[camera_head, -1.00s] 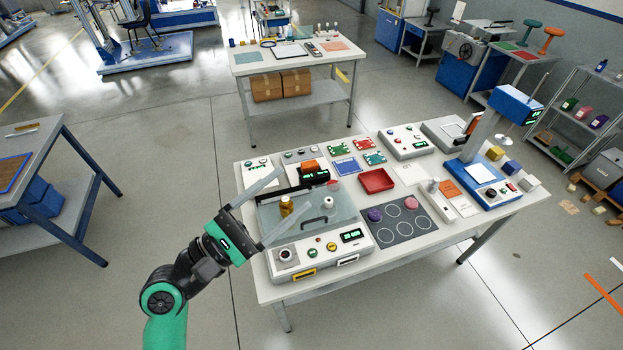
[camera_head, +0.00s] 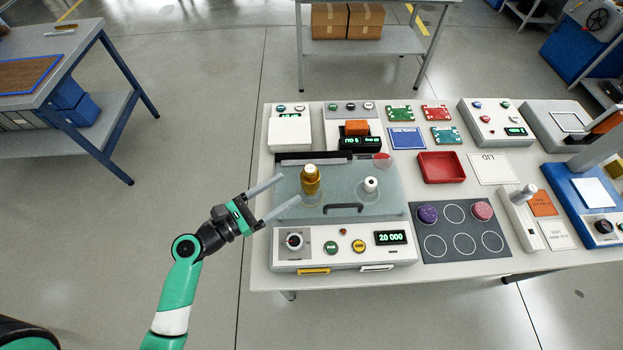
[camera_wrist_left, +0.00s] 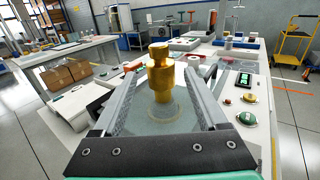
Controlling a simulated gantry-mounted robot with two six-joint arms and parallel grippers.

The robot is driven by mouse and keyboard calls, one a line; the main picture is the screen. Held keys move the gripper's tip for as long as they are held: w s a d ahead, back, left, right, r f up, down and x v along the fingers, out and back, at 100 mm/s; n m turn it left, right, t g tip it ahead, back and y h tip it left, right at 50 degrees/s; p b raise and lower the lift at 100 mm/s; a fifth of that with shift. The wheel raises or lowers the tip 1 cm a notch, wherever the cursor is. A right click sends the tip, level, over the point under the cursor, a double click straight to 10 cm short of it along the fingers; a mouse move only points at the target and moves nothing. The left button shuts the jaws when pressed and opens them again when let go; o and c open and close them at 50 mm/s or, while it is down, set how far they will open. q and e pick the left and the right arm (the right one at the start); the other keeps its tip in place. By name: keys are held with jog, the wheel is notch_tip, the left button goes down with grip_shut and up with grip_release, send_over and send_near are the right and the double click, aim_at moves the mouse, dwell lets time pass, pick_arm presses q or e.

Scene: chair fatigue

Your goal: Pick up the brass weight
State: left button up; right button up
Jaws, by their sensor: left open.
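The brass weight (camera_head: 310,181) stands upright on the clear lid (camera_head: 346,219) of the balance-like device with the 20 000 display. In the head view it is to the right of my left gripper (camera_head: 283,192), just beyond its fingertips. My left gripper is open, with its two grey fingers pointing right towards the weight. In the left wrist view the brass weight (camera_wrist_left: 160,74) shows centred between and ahead of the two spread fingers, with no visible contact. My right gripper is not in view.
A small white spool-like piece (camera_head: 370,186) stands on the lid right of the weight. A dark handle (camera_head: 343,208) lies in front. A grey mat (camera_head: 440,244) with purple and pink discs and a red tray (camera_head: 441,167) are to the right.

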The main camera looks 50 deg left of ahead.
aim_at(310, 179)
pick_arm(q)
jog(key=w, duration=0.4)
jog(key=w+d, duration=0.1)
jog(key=w, duration=0.2)
jog(key=w+b, duration=0.1)
jog(key=w, duration=0.3)
jog(key=shift+w+d+r, duration=0.15)
jog(key=shift+w+r, duration=0.05)
jog(key=shift+w, duration=0.1)
grip_shut()
dwell(0.9)
